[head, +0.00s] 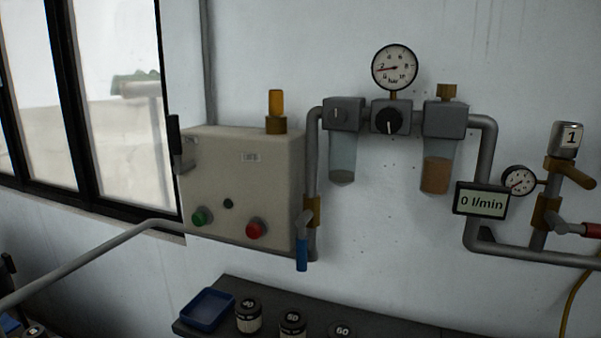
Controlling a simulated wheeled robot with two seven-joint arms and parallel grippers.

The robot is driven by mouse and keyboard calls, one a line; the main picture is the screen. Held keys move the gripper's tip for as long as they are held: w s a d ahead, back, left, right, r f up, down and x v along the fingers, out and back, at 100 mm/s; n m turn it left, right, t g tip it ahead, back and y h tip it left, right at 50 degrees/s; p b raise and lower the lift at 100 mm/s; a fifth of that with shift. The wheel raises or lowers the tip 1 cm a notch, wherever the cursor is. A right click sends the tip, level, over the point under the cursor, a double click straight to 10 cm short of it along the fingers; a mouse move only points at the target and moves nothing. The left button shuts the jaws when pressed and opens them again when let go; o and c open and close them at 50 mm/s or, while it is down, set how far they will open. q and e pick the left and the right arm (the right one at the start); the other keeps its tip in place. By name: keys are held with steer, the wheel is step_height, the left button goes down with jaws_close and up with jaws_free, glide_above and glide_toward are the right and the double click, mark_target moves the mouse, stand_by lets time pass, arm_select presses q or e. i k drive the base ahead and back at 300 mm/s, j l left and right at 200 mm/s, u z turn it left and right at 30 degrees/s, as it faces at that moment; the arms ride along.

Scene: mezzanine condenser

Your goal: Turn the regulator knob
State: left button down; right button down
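The regulator knob (388,121) is a round black dial with a white pointer line, on the front of a dark grey block in the air unit on the wall. The line stands close to upright. Above it is a round white pressure gauge (395,68) marked in bar, its red needle pointing left near the low end. A flow display (482,201) to the lower right reads 0 l/min. Neither of my grippers shows in the head view, and nothing touches the knob.
A beige control box (243,187) with green and red buttons is left of the unit. A blue-handled valve (302,252) hangs beside it. Two filter bowls (342,160) flank the knob. A shelf (262,288) below holds a blue tray (207,309) and several weights. Space before the knob looks clear.

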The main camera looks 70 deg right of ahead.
mark_target(389, 119)
steer(key=z, duration=3.3)
